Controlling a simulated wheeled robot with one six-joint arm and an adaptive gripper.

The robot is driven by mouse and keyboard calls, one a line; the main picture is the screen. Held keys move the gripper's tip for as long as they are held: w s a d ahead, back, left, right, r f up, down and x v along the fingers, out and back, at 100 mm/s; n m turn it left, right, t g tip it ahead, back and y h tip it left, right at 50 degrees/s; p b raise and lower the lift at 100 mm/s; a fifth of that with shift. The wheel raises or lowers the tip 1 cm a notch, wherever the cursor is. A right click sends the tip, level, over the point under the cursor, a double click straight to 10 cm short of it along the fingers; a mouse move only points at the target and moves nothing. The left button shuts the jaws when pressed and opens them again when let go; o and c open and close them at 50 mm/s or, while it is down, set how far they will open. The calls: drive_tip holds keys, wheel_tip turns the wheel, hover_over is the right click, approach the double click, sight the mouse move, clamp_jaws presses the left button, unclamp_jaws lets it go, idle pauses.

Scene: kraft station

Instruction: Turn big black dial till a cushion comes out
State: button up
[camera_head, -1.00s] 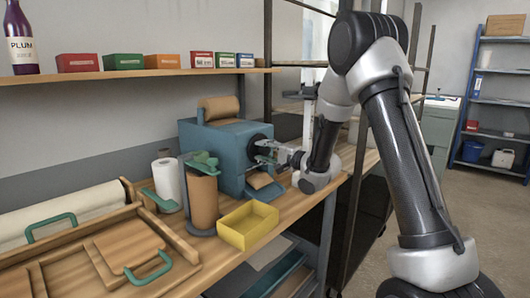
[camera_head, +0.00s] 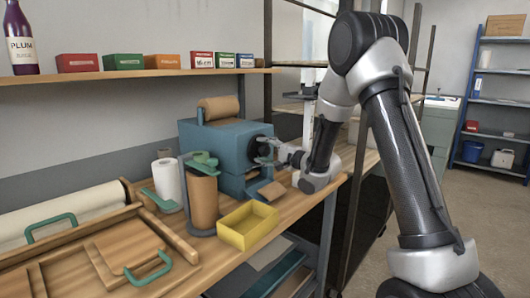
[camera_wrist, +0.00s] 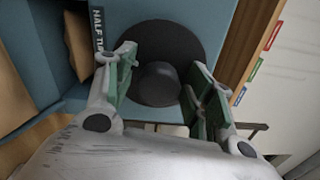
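The blue machine (camera_head: 224,145) stands on the wooden bench with a brown paper roll (camera_head: 219,107) on top. Its big black dial (camera_wrist: 158,60) faces my gripper in the wrist view, with a round knob (camera_wrist: 158,84) at its centre. My gripper (camera_wrist: 160,82) is open, with one green-padded finger on each side of the knob and visible gaps to it. In the head view my gripper (camera_head: 267,152) is at the machine's right face and partly covers the dial. A brown paper piece (camera_head: 271,191) sticks out from the machine's lower front.
A yellow tray (camera_head: 247,226) stands in front of the machine. A brown roll on a stand (camera_head: 203,200) and a white roll (camera_head: 167,182) are to its left. A shelf post (camera_head: 356,170) rises just beyond my wrist.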

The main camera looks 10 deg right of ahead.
drive_tip(key=v, duration=1.2)
idle(0.3)
